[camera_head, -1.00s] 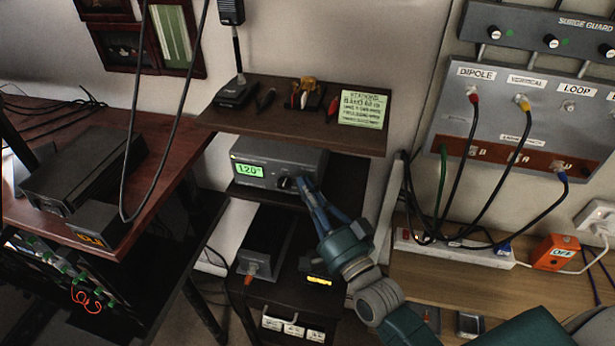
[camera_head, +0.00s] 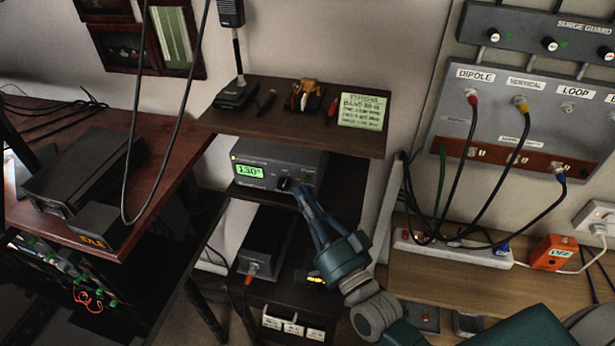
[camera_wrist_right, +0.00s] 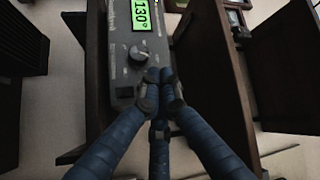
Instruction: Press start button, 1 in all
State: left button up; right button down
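The grey tuner box (camera_head: 280,158) sits on the shelf in the head view, with a green display (camera_head: 250,171) reading about 130. Its round knob (camera_head: 285,183) is right of the display; in the wrist view the knob (camera_wrist_right: 142,56) is just beyond my fingertips. A small dark square (camera_wrist_right: 126,92) on the panel's near end may be the start button; its label is unreadable. My right gripper (camera_head: 299,190) has its fingers together and empty, close to the panel beside the knob; its fingertips (camera_wrist_right: 160,84) show in the wrist view. Contact cannot be told. My left gripper is out of view.
A dark shelf (camera_head: 300,128) with tools and a green note (camera_head: 362,110) overhangs the tuner. A black box (camera_head: 265,242) stands below. A cabled antenna panel (camera_head: 450,120) hangs at right, above a power strip (camera_head: 450,249) and an orange switch box (camera_head: 553,252).

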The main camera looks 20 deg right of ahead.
jog(key=s+a, duration=0.2)
jog(key=s, duration=0.1)
jog(key=shift+s+a+r+p, duration=0.1)
jog(key=shift+s+p, duration=0.05)
jog(key=shift+p, duration=0.2)
dwell(0.6)
